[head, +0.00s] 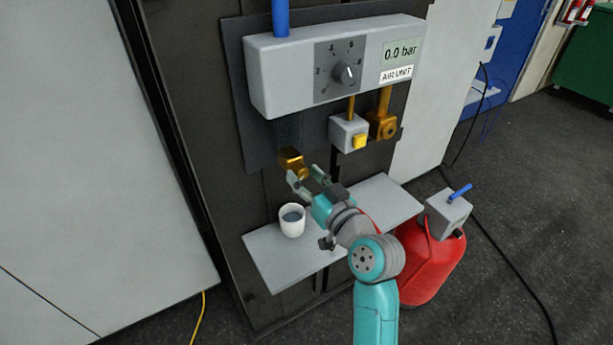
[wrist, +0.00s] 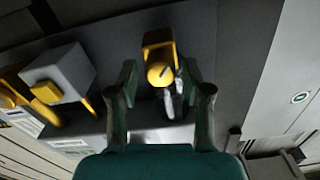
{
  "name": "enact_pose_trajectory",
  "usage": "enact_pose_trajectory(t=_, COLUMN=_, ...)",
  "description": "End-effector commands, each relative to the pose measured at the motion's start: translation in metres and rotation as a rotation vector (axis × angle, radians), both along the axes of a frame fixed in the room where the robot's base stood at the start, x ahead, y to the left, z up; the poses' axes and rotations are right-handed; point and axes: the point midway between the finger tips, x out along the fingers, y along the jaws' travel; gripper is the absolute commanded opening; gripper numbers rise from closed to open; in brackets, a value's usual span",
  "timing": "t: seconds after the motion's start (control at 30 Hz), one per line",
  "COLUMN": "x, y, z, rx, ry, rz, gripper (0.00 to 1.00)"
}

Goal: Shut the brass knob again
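The brass knob (head: 293,162) sits on a small brass fitting below the left end of the grey air unit. In the wrist view the round knob (wrist: 160,74) is between and just beyond my fingertips. My gripper (head: 305,178) is just below and to the right of the knob, pointing at it. It is open and empty, with a finger on each side of the knob in the wrist view (wrist: 160,88). I see no contact. The head view does not show how far the knob is turned.
The air unit (head: 290,75) has a dial and reads 0.0 bar. A grey block with a yellow button (head: 360,142) and another brass fitting (head: 383,126) hang to the right. A white cup (head: 292,222) with dark contents stands on the shelf (head: 277,268). A red tank (head: 432,265) stands right.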

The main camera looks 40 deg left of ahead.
Motion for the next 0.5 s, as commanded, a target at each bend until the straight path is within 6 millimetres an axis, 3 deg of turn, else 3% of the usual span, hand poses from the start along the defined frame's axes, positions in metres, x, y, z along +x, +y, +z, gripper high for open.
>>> enact_pose_trajectory(t=0.33, x=0.0, y=-0.002, z=0.002, rx=0.002, ry=-0.002, rz=0.0, gripper=0.57)
enact_pose_trajectory(t=0.5, x=-0.007, y=-0.018, z=0.001, rx=0.002, ry=-0.002, rz=-0.002, gripper=0.57)
